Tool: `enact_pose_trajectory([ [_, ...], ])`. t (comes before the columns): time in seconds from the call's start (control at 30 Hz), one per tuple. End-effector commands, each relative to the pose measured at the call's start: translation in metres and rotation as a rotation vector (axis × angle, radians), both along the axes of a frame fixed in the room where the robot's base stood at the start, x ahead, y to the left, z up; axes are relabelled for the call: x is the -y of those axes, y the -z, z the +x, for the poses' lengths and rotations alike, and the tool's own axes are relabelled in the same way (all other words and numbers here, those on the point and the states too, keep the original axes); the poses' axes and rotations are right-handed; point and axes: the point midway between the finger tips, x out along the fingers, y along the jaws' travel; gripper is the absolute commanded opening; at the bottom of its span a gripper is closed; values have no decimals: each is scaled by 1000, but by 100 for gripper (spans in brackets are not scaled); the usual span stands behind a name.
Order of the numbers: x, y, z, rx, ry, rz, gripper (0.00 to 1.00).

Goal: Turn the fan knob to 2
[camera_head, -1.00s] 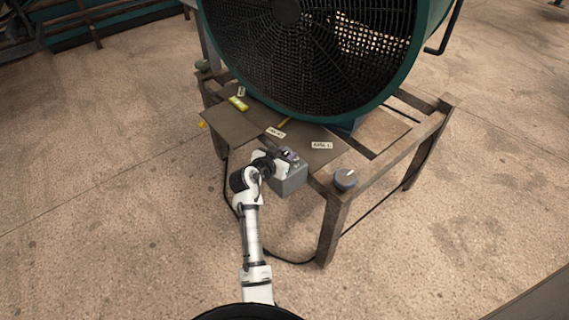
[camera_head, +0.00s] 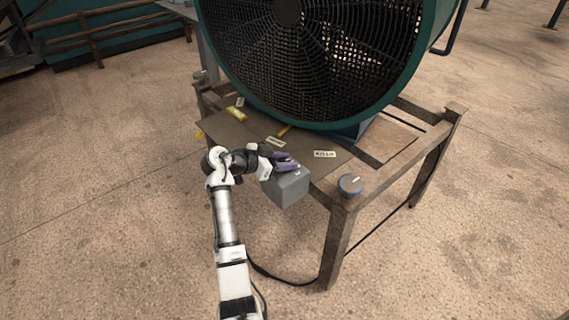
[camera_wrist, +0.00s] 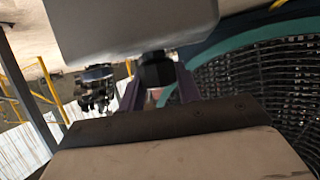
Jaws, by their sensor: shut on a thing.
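The grey control box (camera_head: 289,190) sits at the near edge of the table, below the large green fan (camera_head: 318,60). My gripper (camera_head: 284,161) reaches it from the left, with its dark purple fingers at the box's upper side. In the wrist view the box (camera_wrist: 130,22) fills the top, and a black ribbed round part, seemingly the fan knob (camera_wrist: 156,70), sticks out from it between my fingers. My gripper (camera_wrist: 158,92) is shut on this part. The knob's pointer and any number marks cannot be read.
A round grey-blue dial (camera_head: 350,186) with a light pointer sits on the table's near right corner. White labels (camera_head: 324,154) and a yellow item (camera_head: 236,114) lie on the tabletop. A black cable hangs below the table. The floor around is open.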

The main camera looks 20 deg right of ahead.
Motion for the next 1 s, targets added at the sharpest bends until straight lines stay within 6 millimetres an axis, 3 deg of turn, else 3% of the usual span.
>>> enact_pose_trajectory([
  [0.33,0,2,0,-5,3,2,11],
  [0.37,0,2,0,-5,3,2,35],
  [0.53,0,1,0,-4,3,2,55],
  [0.83,-2,0,0,-2,1,1,55],
  [1.0,-20,-7,-1,0,-2,1,55],
])
